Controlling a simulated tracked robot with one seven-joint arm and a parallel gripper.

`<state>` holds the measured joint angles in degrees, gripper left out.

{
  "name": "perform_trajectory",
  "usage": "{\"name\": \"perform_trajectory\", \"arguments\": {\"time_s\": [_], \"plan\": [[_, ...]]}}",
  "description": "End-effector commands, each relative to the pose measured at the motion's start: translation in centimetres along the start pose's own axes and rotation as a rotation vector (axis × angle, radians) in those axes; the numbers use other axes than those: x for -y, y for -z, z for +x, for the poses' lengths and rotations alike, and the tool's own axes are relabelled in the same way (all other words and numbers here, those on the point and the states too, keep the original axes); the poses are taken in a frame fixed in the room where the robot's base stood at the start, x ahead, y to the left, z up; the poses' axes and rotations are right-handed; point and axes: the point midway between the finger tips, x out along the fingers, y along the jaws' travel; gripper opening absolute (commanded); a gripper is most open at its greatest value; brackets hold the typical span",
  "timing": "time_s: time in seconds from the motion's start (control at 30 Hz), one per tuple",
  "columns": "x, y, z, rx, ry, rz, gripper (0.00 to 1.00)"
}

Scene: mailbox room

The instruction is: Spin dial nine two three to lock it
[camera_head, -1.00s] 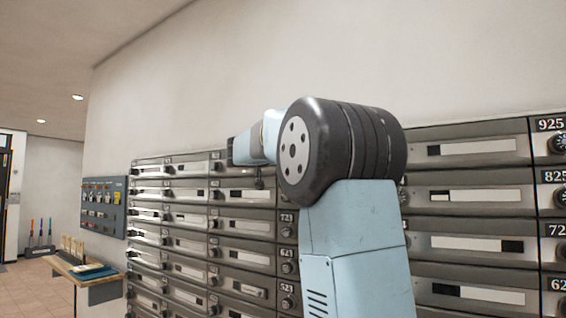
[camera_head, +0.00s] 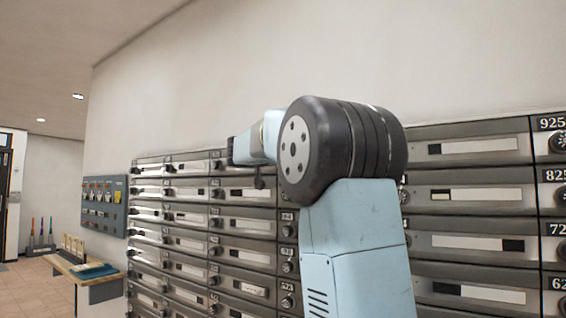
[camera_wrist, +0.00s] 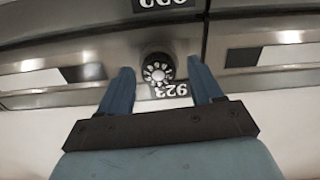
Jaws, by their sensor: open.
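The dial (camera_wrist: 158,70) of box 923 is a round black knob with a pale, ridged face. It shows in the wrist view, which is upside down, beside its number plate (camera_wrist: 170,91) reading 923. My gripper (camera_wrist: 160,76) is open, with one blue finger on each side of the dial. Gaps show between the fingers and the knob, and I cannot tell how deep the fingertips reach. In the head view, my arm hides dial 923 and the gripper's fingers.
Rows of metal mailboxes (camera_head: 478,170) cover the wall, with other dials such as the one by 925 (camera_head: 559,142). A blue-grey panel (camera_head: 104,207) and a wooden shelf (camera_head: 62,266) are at the left. The wall above the boxes is bare.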

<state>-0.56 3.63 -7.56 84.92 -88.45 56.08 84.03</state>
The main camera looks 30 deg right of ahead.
Motion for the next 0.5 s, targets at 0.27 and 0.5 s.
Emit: {"name": "perform_trajectory", "arguments": {"time_s": [0.27, 0.5], "plan": [[0.0, 0.1, -2.9, 0.000, 0.003, 0.001, 0.65], [0.1, 0.0, -7.7, 0.000, 0.004, 0.001, 0.65]]}}
